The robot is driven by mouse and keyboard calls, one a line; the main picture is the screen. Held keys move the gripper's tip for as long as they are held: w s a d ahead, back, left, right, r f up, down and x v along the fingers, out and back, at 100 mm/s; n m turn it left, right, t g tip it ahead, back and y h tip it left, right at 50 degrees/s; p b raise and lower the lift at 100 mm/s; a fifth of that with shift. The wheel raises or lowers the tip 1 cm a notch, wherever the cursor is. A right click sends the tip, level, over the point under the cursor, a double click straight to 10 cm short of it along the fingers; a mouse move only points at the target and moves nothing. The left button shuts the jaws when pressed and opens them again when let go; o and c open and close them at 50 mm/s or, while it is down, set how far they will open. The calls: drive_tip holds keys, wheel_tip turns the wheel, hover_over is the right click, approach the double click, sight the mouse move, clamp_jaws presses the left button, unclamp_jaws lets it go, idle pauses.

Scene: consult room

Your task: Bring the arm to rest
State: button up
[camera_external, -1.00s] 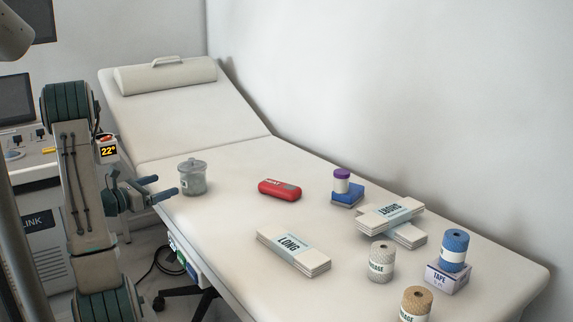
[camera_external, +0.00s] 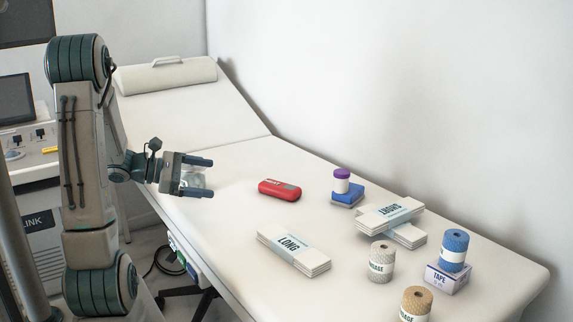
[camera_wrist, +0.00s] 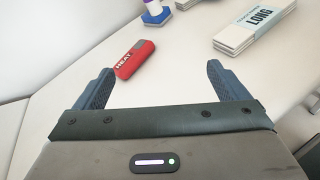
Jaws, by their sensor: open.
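My gripper (camera_external: 204,176) is over the left edge of the exam couch (camera_external: 225,235), its fingers pointing right. Its two fingers are apart with nothing held between them, as the wrist view (camera_wrist: 160,80) also shows.
Farther right on the couch are a stack of LONG packs (camera_external: 293,253), a purple-capped pot on a blue box (camera_external: 347,194), SHORT packs (camera_external: 391,215), a white roll (camera_external: 381,262), a blue roll on a tape box (camera_external: 453,250) and a tan roll (camera_external: 416,303). A pillow (camera_external: 165,75) tops the raised backrest.

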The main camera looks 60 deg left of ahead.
drive_tip(key=s+d+r+m+g+h+p, duration=0.1)
drive_tip(key=d+r+m+g+p, duration=0.25)
drive_tip(key=d, duration=0.25)
drive_tip(key=s+d+r+m+g+h+p, duration=0.1)
drive_tip(key=d+r+m+g+p, duration=0.15)
drive_tip(key=d+m, duration=0.35)
drive_tip(key=d+r+m+g+p, duration=0.2)
drive_tip(key=d+m+g, duration=0.2)
drive_tip(key=d, duration=0.3)
drive_tip(key=s+d+r+m+y+p, duration=0.2)
drive_tip(key=r+m+y+p, duration=0.1)
drive_tip(key=r+m+p, duration=0.2)
drive_tip(key=s+d+r+m+g+y+p, duration=0.1)
drive_tip(key=s+d+r+m+y+p, duration=0.2)
drive_tip(key=m, duration=0.6)
wheel_tip(320, 180, up, 3)
drive_tip(key=shift+s+r+y+p, duration=0.25)
drive_tip(key=shift+y+p, duration=0.25)
drive_tip(key=shift+p, duration=0.65)
